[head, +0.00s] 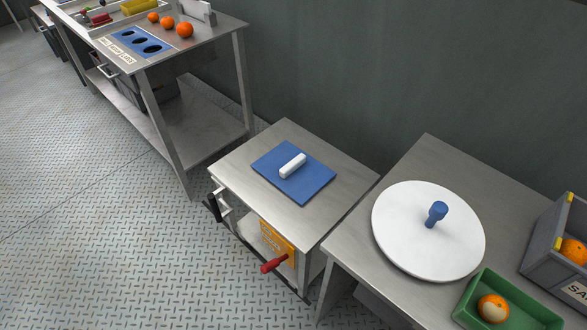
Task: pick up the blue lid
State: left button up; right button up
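The blue lid (309,187) is a flat square plate with a white bar handle (293,166) on its top. It lies flat on the steel top of a low cabinet (250,154) in the middle of the head view. What is under the lid is hidden. Neither of my grippers shows in the head view.
A steel table (427,155) at right bears a white disc (400,220) with a blue knob, a green tray (465,312) with an orange, and a grey crate (537,245). A red handle (273,264) juts from the cabinet front. A workbench (215,36) with oranges stands behind left.

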aim_at(298, 175)
jog(key=z, duration=2.05)
jog(key=u, duration=2.05)
jog(key=j+z, duration=0.1)
jog(key=z, duration=0.7)
jog(key=j+z, duration=0.3)
jog(key=j, duration=0.25)
jog(key=j+z, duration=0.3)
jog(key=j, duration=0.2)
jog(key=j+z, duration=0.25)
jog(key=j, duration=0.3)
jog(key=k+j+z, duration=0.15)
jog(key=j+z, duration=0.15)
jog(key=j, duration=0.2)
